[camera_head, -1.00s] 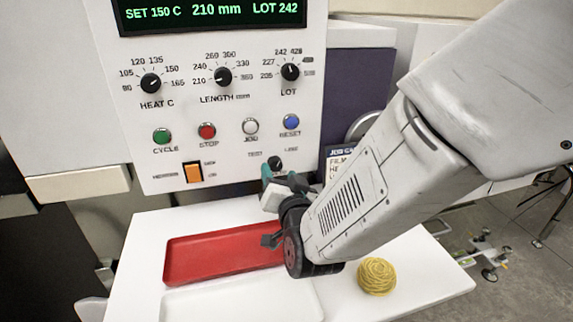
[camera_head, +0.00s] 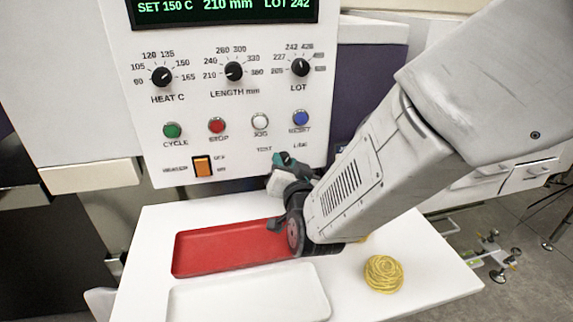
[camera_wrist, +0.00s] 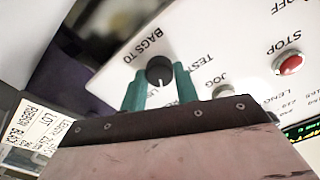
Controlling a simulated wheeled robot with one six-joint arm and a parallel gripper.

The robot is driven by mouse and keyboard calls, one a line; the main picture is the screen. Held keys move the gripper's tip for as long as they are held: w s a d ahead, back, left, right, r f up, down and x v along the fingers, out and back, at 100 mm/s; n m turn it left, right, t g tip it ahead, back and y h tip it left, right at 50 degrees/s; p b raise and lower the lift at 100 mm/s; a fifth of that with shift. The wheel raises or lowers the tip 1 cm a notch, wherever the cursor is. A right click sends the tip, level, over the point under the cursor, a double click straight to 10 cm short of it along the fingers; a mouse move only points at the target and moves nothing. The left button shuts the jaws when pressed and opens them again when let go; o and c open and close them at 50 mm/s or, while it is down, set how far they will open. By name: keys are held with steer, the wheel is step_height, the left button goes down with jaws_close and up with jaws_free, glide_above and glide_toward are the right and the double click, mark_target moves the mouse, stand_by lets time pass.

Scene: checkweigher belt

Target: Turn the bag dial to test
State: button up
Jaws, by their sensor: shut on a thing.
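The bag dial (camera_wrist: 158,70) is a small black knob with a white pointer line, on the white panel under the words "BAGS TO" in the wrist view. TEST and a partly hidden LINE are printed beside it. The pointer runs toward the bottom of the wrist picture, near the LINE lettering. My gripper (camera_wrist: 158,84) has its two teal fingers on either side of the knob, shut on it. In the head view my gripper (camera_head: 284,160) is at the panel's lower right, between the TEST and LINE labels, and mostly covers the dial.
JOG (camera_head: 260,121) and RESET (camera_head: 301,118) buttons sit just above the dial. An orange heater switch (camera_head: 202,166) is to the left. Below are a red tray (camera_head: 205,255), a white tray (camera_head: 245,300) and yellow coiled balls (camera_head: 383,274) on a white table.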

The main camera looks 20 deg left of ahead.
steer(key=shift+n, duration=0.4)
steer(key=n, duration=0.5)
steer(key=shift+n, duration=0.4)
steer(key=n, duration=0.5)
steer(key=shift+s, duration=0.1)
steer(key=o, duration=1)
steer(key=shift+a, duration=0.1)
steer(key=shift+c, duration=0.2)
steer(key=v, duration=0.8)
